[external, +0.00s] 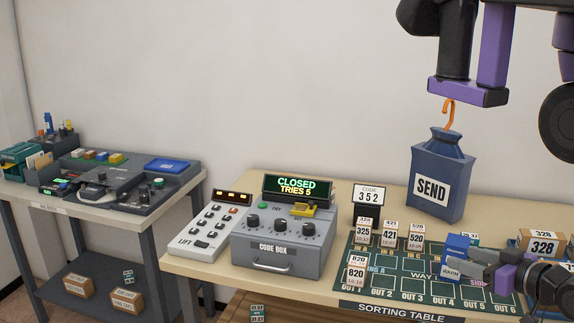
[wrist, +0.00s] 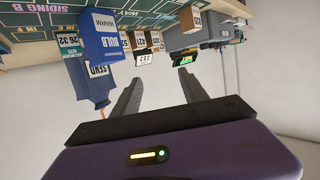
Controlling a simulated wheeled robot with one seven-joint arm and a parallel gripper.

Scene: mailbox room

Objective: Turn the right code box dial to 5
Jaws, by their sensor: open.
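The grey code box (external: 280,258) sits on the table in the external view, its display (external: 297,188) reading "CLOSED TRIES 5". Three dark dials stand in a row on it; the right dial (external: 308,229) is at the right end. Its pointer setting is too small to read. My gripper (external: 452,262) is open and empty, well right of the box, by the blue carton. In the wrist view, the picture is upside down; the open fingers (wrist: 158,90) show, with the box's green display (wrist: 187,57) beyond, and the dials cannot be made out.
Several numbered cartons (external: 389,236) stand on the green sorting mat between my gripper and the code box. A blue carton (external: 458,245) stands close to my gripper. A lift keypad (external: 208,228) lies left of the box.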

